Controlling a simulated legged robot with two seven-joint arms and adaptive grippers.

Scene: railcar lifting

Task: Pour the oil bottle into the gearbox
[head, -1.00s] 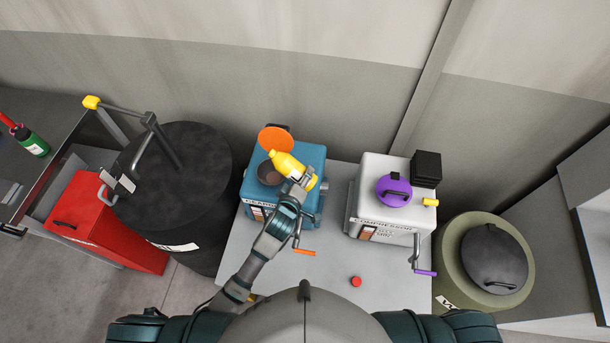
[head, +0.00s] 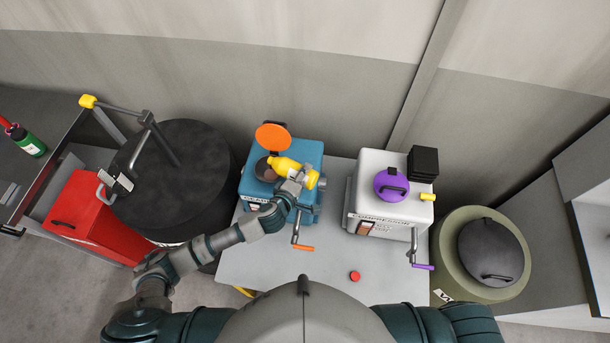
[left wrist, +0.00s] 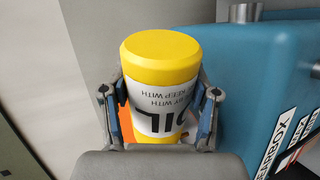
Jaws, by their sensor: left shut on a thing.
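The yellow oil bottle (head: 285,164) is in my left gripper (head: 296,178), which is shut around it. The bottle is tilted over the blue gearbox (head: 255,188), its narrow end pointing left at the dark round opening (head: 265,169). Whether oil flows cannot be told. The gearbox's orange lid (head: 272,137) stands open behind the opening. In the left wrist view the bottle's yellow base and white label (left wrist: 160,98) show between both fingers, with the gearbox (left wrist: 262,75) at right. My right gripper is not in view.
A white box with a purple lid (head: 391,185) stands right of the gearbox. A red cap (head: 355,276) lies on the grey table (head: 300,268). A black barrel (head: 190,160) and red box (head: 92,218) are at left. An olive barrel (head: 447,270) is at right.

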